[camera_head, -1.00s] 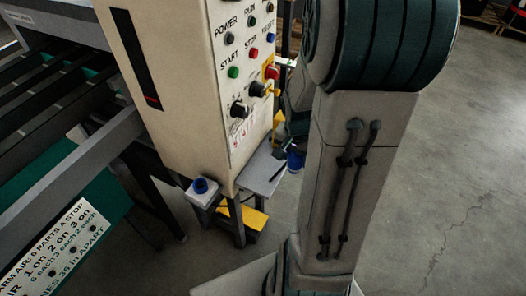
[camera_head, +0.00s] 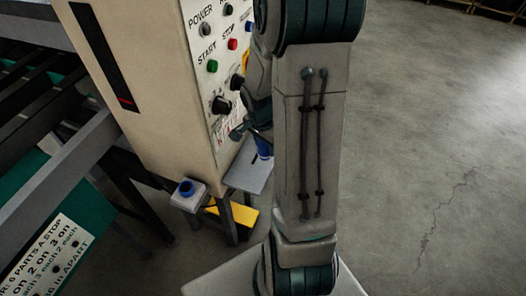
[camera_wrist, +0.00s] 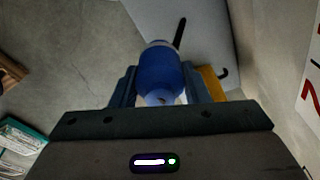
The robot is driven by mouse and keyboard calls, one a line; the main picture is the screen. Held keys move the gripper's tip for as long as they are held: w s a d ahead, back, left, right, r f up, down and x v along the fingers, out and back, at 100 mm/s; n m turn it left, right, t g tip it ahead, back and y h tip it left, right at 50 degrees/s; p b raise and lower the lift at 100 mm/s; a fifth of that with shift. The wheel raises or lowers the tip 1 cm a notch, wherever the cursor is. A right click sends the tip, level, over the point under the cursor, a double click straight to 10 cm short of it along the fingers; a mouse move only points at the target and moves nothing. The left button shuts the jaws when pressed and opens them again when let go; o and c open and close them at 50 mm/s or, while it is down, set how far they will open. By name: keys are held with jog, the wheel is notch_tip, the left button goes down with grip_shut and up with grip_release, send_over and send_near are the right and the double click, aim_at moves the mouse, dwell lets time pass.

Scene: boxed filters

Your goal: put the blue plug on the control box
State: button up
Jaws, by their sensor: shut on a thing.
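The blue plug (camera_wrist: 158,75) is a blue cylinder with a paler band at its far end. My gripper (camera_wrist: 157,86) is shut on it, with one finger at each side. In the head view the plug (camera_head: 264,149) shows small beside the front panel of the control box; my arm hides most of the gripper. The control box (camera_head: 150,90) is a tall beige cabinet with labelled buttons and black knobs. A small pale box with a blue round piece (camera_head: 187,187) on top stands at its lower corner. I cannot tell whether the plug touches anything beyond the fingers.
A grey shelf (camera_head: 247,177) juts out below the panel, with a yellow step (camera_head: 238,215) beneath. In the wrist view a black rod (camera_wrist: 180,32) lies on the grey surface. A conveyor frame (camera_head: 60,170) is at left. Open concrete floor (camera_head: 430,150) is at right.

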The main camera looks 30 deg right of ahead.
aim_at(263, 152)
jog(key=shift+w+a+f, duration=0.15)
jog(key=shift+w+f, duration=0.2)
jog(key=shift+w, duration=0.05)
jog(key=shift+f, duration=1.9)
jog(key=shift+f+b, duration=0.25)
jog(key=shift+b, duration=0.2)
jog(key=o, duration=1)
jog(key=shift+r, duration=0.1)
jog(key=shift+r, duration=0.1)
jog(key=r, duration=0.4)
jog(key=a+r+p, duration=0.1)
jog(key=r, duration=0.7)
jog(key=shift+s+a+p, duration=0.2)
jog(key=shift+p, duration=0.2)
